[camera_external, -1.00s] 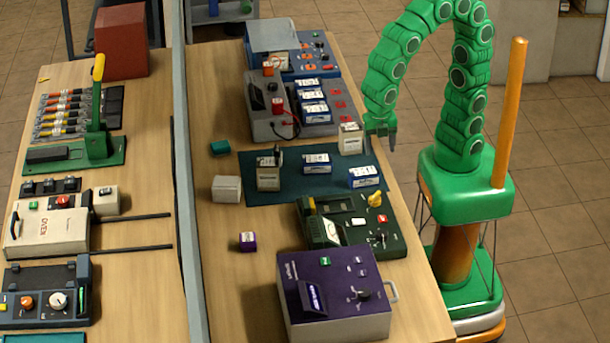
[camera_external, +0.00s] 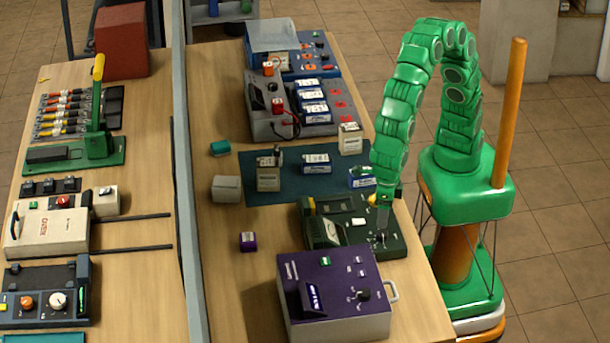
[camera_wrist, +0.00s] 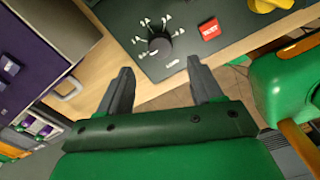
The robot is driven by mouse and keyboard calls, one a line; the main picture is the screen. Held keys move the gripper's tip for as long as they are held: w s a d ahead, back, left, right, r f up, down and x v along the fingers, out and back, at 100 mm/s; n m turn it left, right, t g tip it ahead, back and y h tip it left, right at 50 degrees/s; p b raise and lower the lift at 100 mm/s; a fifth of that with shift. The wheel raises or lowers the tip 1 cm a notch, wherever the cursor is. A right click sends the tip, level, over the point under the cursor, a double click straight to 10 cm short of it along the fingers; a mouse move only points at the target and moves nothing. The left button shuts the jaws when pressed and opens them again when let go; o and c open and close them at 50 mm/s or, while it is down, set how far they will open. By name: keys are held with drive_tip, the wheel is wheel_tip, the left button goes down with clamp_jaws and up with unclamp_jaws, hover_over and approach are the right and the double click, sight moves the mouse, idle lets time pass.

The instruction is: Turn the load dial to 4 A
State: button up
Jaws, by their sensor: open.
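The load dial (camera_wrist: 160,47) is a small black round knob with white ticks and labels around it, on the dark green tester (camera_external: 325,231). The labels are too small to read and its pointer setting is unclear. My gripper (camera_wrist: 160,67) is open and empty, its two grey fingers spread to either side below the dial in the wrist view.
A red button (camera_wrist: 209,30) and a yellow knob (camera_wrist: 268,5) sit beside the dial. The purple box (camera_external: 335,300) with a side handle (camera_external: 392,291) stands close in front. A teal mat (camera_external: 220,165) with battery packs lies behind.

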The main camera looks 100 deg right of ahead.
sight(382, 233)
wheel_tip(382, 233, down, 7)
drive_tip(key=shift+f, duration=0.15)
idle(0.4)
drive_tip(key=shift+c, duration=0.3)
drive_tip(key=c, duration=1)
